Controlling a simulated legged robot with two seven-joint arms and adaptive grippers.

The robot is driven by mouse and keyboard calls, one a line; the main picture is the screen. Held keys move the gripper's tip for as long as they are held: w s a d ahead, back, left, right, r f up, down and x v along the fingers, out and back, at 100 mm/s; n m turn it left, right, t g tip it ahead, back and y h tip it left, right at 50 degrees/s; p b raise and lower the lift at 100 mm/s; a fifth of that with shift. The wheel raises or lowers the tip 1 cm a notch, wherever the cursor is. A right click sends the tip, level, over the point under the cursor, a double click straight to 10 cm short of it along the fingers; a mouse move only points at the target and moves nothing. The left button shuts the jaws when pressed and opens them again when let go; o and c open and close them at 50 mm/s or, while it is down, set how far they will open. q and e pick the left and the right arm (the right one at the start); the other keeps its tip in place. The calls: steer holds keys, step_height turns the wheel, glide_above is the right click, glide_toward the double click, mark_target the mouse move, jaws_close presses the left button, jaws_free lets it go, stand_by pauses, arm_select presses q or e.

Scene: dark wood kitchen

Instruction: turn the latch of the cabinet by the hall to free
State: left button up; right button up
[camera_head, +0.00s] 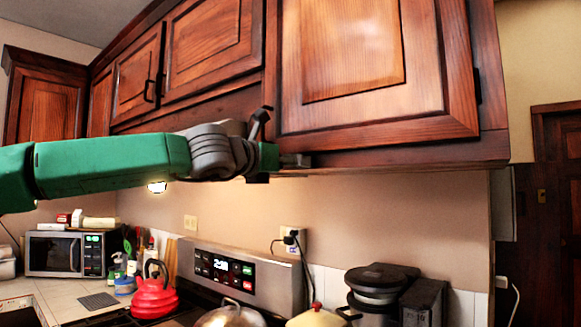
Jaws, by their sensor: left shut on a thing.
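The cabinet by the hall (352,55) is the large upper wooden cabinet at the right. Its panelled door looks shut. My left arm reaches in from the left, and my left gripper (288,160) is at the door's lower left corner, by the cabinet's bottom edge. It is shut on the latch there. The gripper and wrist cover most of the latch, so which way it is turned cannot be made out. My right gripper is out of view.
Below are a stove with a lit panel (226,272), a red kettle (154,292), a pot lid (229,317) and a dark appliance (377,287). A microwave (55,254) stands at the left. A dark door (557,200) is at the far right.

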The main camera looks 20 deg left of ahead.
arm_select(q)
steer(key=shift+a+r, duration=0.1)
steer(key=shift+r, duration=0.05)
steer(key=o, duration=1.2)
steer(key=shift+a, duration=0.15)
steer(key=v, duration=1.1)
steer(key=shift+s+a, duration=0.15)
steer(key=shift+s, duration=0.2)
